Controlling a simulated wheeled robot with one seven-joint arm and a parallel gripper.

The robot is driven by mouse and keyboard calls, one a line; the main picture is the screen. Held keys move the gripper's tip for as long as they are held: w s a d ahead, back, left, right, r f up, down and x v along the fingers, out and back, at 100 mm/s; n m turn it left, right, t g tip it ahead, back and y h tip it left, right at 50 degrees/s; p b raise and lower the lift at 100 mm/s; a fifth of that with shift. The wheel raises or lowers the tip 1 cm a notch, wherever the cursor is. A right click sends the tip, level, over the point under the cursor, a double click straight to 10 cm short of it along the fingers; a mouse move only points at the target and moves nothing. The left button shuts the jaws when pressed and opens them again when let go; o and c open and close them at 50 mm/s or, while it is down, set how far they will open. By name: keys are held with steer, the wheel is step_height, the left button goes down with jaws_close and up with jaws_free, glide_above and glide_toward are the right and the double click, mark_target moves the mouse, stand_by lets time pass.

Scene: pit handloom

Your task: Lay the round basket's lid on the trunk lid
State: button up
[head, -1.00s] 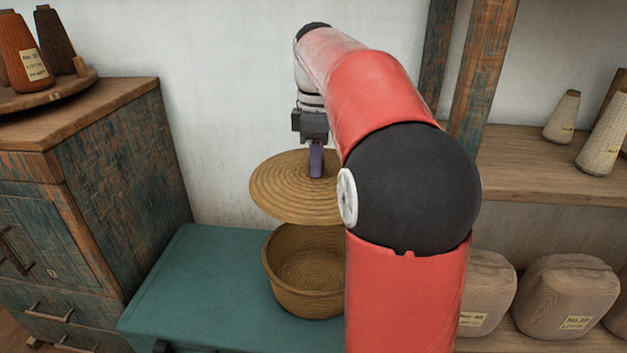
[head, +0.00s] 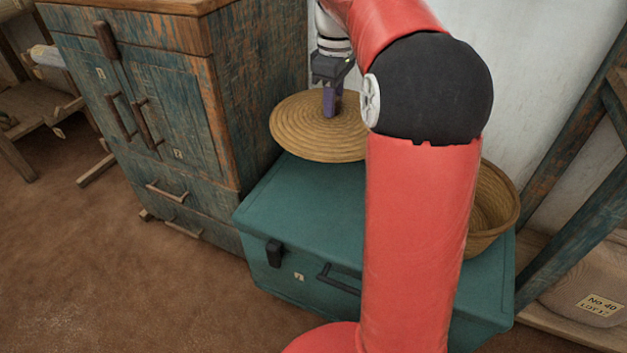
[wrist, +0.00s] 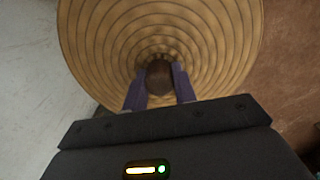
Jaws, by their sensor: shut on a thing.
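The round basket's lid (head: 310,130) is a coiled, tan wicker disc held roughly level above the left part of the trunk lid. My gripper (head: 329,108) is shut on the lid's dark knob. In the wrist view my gripper's purple fingers (wrist: 160,85) stand on both sides of the knob (wrist: 159,78), and the lid (wrist: 110,45) fills the upper middle. The trunk lid (head: 300,205) is a flat teal top, bare at the left. The open round basket (head: 492,215) stands on its right part, partly hidden behind my red arm.
A worn blue-green wooden cabinet (head: 180,110) stands close at the left of the trunk. A white wall and a slanted wooden post (head: 570,160) are behind and right. A labelled sack (head: 590,295) sits on a low shelf at the right.

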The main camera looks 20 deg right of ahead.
step_height(320, 180, down, 19)
steer(key=b, duration=0.3)
steer(key=shift+f, duration=0.15)
steer(key=shift+f+b, duration=0.15)
steer(key=shift+b, duration=0.15)
steer(key=o, duration=1)
steer(key=shift+o, duration=0.2)
